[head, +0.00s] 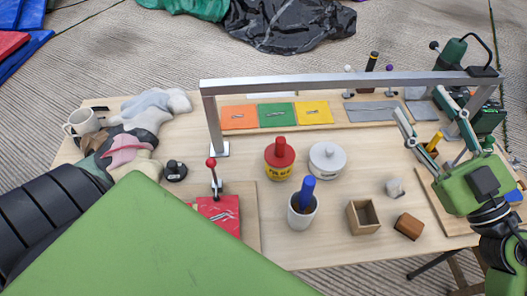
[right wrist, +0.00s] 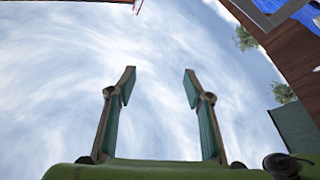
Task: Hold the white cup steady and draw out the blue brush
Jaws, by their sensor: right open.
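The white cup (head: 301,218) stands upright near the front middle of the wooden table. The blue brush (head: 307,188) stands in it, its blue handle sticking up and its lower end hidden inside the cup. My right gripper (head: 420,103) is at the right side of the table, well apart from the cup, its fingers pointing up and left. In the right wrist view its two fingers (right wrist: 158,75) are spread, with only sky between them. A large green part of me covers the lower left; no left fingers show.
A red-lidded pot (head: 279,160) and a white lidded pot (head: 327,159) stand behind the cup. A wooden box (head: 362,217) and a brown block (head: 409,226) are to its right. A metal frame (head: 350,81) spans the back. A mug (head: 80,123) is far left.

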